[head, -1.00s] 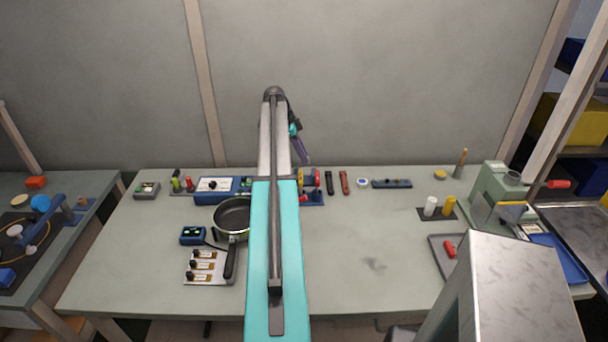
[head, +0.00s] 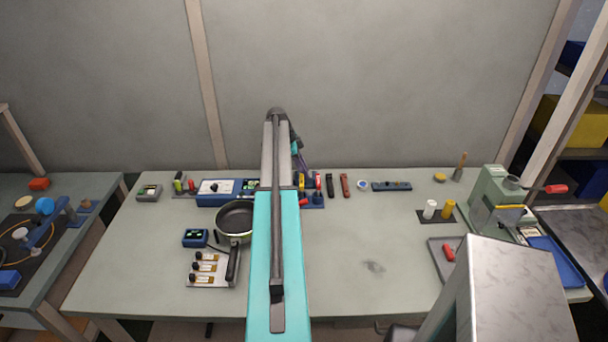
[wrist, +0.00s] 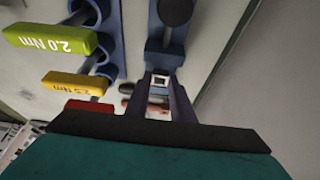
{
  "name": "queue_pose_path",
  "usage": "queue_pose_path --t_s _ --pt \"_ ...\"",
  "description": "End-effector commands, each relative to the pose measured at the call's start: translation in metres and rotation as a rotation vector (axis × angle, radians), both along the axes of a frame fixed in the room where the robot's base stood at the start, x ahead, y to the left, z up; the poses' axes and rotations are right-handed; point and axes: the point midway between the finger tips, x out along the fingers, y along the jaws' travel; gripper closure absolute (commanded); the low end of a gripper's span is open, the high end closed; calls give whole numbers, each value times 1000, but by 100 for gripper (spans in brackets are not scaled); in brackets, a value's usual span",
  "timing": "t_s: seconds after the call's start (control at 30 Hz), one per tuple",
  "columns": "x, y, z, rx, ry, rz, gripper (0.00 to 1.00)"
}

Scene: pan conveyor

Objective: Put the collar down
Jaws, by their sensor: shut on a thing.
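In the wrist view my gripper (wrist: 161,84) points down the picture's middle, its two dark blue-purple fingers shut on a small pale, square-looking piece with a dark opening (wrist: 160,79), which I take to be the collar. A blue fixture (wrist: 165,55) with a dark round knob lies just beyond the fingertips; I cannot tell whether the collar touches it. In the head view my gripper (head: 303,163) is low over the back of the bench, partly behind my arm, and the collar cannot be made out there.
Green 2.0 Nm (wrist: 58,38) and yellow 2.5 Nm (wrist: 76,83) handles stand in a blue rack left of my fingers. A pan (head: 235,217) sits left of my arm on the bench (head: 340,260). The bench's middle right is clear.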

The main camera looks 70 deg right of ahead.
Motion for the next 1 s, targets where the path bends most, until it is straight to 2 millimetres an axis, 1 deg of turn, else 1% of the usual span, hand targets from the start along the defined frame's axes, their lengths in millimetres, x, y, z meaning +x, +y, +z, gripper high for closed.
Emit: queue_pose_path --t_s 0.2,0.3,0.77,0.8,0.87,0.9,1.0 --pt "0 0 -20 1 0 0 100" --pt "0 0 -24 -1 0 0 100" --pt "0 0 -30 -1 0 -1 100" --pt "0 0 -29 -1 0 -1 72" --pt "0 0 -29 -1 0 -1 62" --pt "0 0 -29 -1 0 -1 60" --pt "0 0 -29 -1 0 -1 60"
